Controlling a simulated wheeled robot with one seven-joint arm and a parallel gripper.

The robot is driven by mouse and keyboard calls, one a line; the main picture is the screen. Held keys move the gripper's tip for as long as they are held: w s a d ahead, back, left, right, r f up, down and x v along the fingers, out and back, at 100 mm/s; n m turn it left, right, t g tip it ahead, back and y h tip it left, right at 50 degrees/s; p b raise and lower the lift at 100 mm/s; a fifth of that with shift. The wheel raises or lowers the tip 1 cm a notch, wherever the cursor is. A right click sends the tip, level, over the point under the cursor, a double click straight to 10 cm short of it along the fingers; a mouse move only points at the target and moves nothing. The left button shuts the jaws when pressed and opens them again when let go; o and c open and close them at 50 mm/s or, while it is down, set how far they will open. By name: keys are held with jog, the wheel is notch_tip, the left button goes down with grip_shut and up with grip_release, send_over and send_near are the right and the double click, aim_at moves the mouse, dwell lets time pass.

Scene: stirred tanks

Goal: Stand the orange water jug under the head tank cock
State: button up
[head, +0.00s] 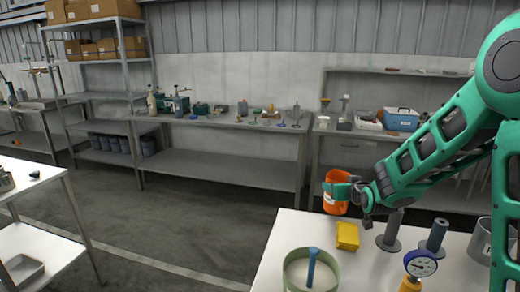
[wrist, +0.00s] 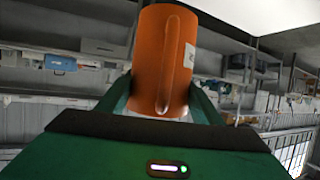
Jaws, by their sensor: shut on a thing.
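The orange water jug (head: 335,206) is held in my gripper (head: 349,193), above the far left edge of the white table at the right. In the wrist view the jug (wrist: 165,60) stands between the two green fingers of my gripper (wrist: 160,105), its ridge-like handle facing the camera and a white label on its right side. The fingers are shut on the jug. In the head view the jug is roughly upright with a slight tilt. I cannot pick out the head tank cock in either view.
The white table (head: 262,270) carries a green-rimmed round vessel (head: 300,285) with a blue rod, a yellow block (head: 347,236), grey cylinders (head: 391,231) and a pressure gauge (head: 420,264). Grey benches (head: 220,165) with tools line the back wall. The floor (head: 180,228) between is clear.

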jog(key=shift+w+d, duration=0.6)
jog(key=shift+d, duration=0.05)
jog(key=shift+s+r, duration=0.3)
jog(key=shift+r, duration=0.35)
jog(key=shift+d+r, duration=0.1)
jog(key=shift+r, duration=0.3)
jog(key=shift+s+r, duration=0.1)
jog(key=shift+r, duration=0.1)
jog(key=shift+a, duration=0.2)
jog(key=shift+s, duration=0.1)
